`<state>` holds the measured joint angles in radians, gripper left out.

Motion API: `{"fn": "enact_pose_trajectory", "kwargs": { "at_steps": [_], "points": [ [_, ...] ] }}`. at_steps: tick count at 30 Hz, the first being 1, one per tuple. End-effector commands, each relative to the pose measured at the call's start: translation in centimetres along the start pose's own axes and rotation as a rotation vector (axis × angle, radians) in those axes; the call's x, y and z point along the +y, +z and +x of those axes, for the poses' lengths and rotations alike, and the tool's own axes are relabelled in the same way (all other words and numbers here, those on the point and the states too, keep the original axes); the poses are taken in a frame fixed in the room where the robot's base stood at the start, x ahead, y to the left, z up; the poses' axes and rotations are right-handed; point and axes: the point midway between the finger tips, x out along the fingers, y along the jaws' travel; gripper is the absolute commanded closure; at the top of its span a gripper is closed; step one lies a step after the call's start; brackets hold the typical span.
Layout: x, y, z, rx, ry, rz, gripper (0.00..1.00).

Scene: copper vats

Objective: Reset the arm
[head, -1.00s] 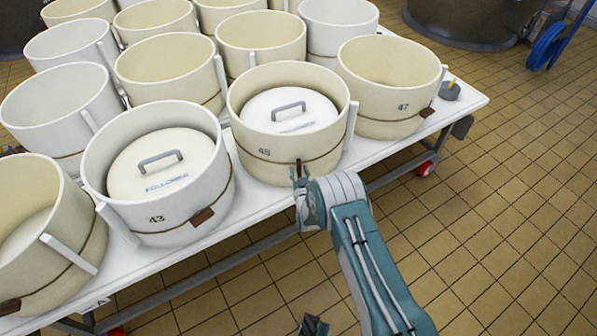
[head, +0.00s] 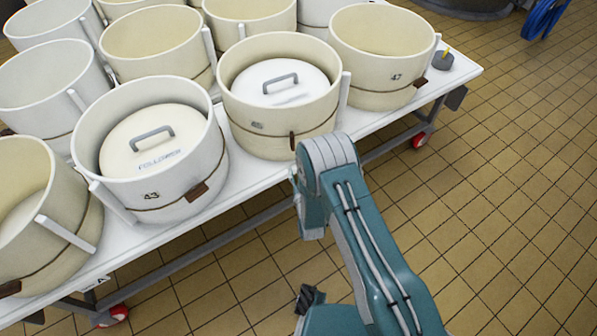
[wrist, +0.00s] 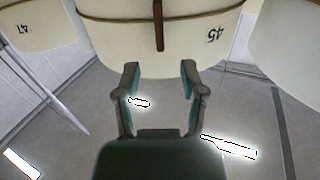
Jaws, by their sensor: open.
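My gripper (wrist: 160,82) shows in the wrist view with its two fingers apart and nothing between them. In the wrist view it is in front of a cream tub marked 45 (wrist: 205,50), with a brown strap hanging down its side. A gap to the tub cannot be judged surely.
A white wheeled table (head: 243,182) holds several round tubs. Tub 43 (head: 200,165) and tub 45 have handled lids inside; tub 47 (head: 385,98) is open. A small grey pot (head: 443,60) stands at the right corner.

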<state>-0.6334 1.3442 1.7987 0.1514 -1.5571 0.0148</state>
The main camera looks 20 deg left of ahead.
Motion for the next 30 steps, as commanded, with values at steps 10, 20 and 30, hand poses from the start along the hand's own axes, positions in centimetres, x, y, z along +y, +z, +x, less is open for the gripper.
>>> {"fn": "enact_pose_trajectory", "kwargs": {
  "at_steps": [10, 20, 30],
  "points": [
    [0.0, 0.0, 0.0, 0.000, 0.000, 0.000, 0.47],
    [1.1, -2.7, 1.6, -0.029, 0.020, 0.009, 0.47],
    [6.7, -13.8, 4.5, -0.206, 0.095, 0.044, 0.47]
  ]
}}
